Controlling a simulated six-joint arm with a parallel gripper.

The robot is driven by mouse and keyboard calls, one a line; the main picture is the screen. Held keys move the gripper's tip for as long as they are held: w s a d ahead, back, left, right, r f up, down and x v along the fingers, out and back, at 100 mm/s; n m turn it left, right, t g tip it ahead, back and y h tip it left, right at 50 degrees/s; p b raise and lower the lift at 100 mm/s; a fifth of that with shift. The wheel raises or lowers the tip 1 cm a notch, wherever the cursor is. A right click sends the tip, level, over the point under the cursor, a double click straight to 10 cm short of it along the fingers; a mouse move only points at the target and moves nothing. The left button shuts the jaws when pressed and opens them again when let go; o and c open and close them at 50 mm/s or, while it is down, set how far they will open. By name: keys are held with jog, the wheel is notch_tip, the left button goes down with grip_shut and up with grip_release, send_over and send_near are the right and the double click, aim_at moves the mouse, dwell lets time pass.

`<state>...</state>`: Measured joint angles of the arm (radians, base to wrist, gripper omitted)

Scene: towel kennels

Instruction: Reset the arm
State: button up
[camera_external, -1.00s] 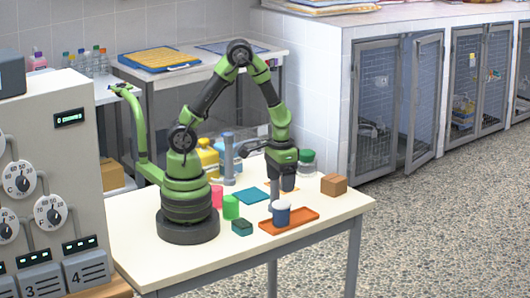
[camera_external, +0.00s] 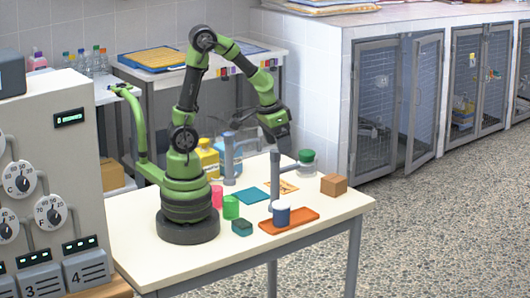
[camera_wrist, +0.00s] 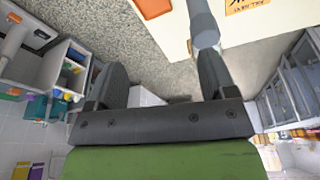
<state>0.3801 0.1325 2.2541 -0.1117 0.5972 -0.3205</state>
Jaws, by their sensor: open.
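My gripper (camera_external: 284,146) is raised above the table, towards its back right, with its fingers pointing down and slightly right. In the wrist view my gripper (camera_wrist: 160,75) has its two dark fingers spread wide apart, with nothing between them. The green and dark arm stands on the table (camera_external: 150,272), its elbow bent high. An upright grey post (camera_external: 275,180) appears just below and left of the gripper in the external view. The same post shows near one finger in the wrist view (camera_wrist: 203,25); I cannot tell the exact gap.
Another grey post (camera_external: 229,160) stands behind. The table's front-left corner is clear.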

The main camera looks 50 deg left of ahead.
jog(key=s+a+r+m+t+y, duration=0.1)
jog(key=s+a+r+t, duration=0.3)
jog(key=s+a+r, duration=0.5)
jog(key=shift+a+r+y, duration=0.5)
jog(key=shift+a+y, duration=0.3)
jog(key=shift+a, duration=0.45)
